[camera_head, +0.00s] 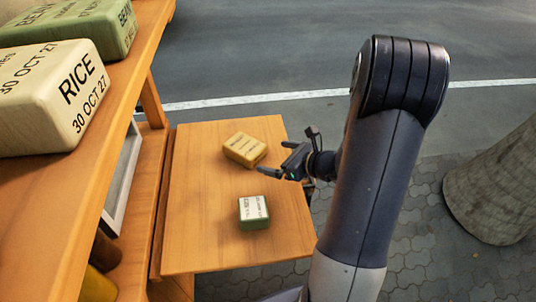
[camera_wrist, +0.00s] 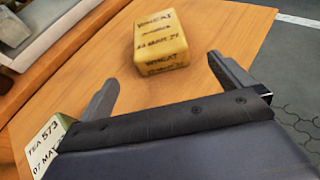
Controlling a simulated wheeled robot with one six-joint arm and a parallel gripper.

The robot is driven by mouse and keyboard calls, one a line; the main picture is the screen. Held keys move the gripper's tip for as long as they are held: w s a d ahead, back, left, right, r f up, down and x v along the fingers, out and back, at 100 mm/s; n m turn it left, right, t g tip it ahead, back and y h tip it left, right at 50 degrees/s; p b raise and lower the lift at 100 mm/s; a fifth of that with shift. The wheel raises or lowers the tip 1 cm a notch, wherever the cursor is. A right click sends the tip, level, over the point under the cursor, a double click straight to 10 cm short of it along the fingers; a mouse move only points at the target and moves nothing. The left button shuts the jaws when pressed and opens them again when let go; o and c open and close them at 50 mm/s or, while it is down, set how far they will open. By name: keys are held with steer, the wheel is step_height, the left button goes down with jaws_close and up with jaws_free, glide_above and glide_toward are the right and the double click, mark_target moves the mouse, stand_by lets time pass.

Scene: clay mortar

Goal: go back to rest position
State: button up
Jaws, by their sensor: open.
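My gripper (camera_head: 277,160) is open and empty above the small wooden table (camera_head: 200,210). Its two fingers also show spread apart in the wrist view (camera_wrist: 165,85). A yellow block (camera_head: 245,150) lies on the table just beyond the gripper; in the wrist view its label reads like "WHEAT" (camera_wrist: 160,40). A green block with a white label (camera_head: 254,212) lies nearer on the table, and its label, "TEA 573", shows at the lower left of the wrist view (camera_wrist: 48,148). The gripper touches neither block as far as I can see.
A wooden shelf (camera_head: 125,75) on the left holds a cream block marked RICE (camera_head: 50,95) and a green block (camera_head: 80,25). A tree trunk (camera_head: 500,185) stands at the right on paving. A grey road with a white line lies behind.

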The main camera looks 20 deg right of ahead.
mark_target(244, 144)
steer(key=shift+s+d+r, duration=0.1)
steer(key=shift+s, duration=0.1)
steer(key=x, duration=1.2)
steer(key=shift+w+r, duration=0.1)
steer(key=shift+w, duration=0.05)
steer(key=shift+r, duration=1.35)
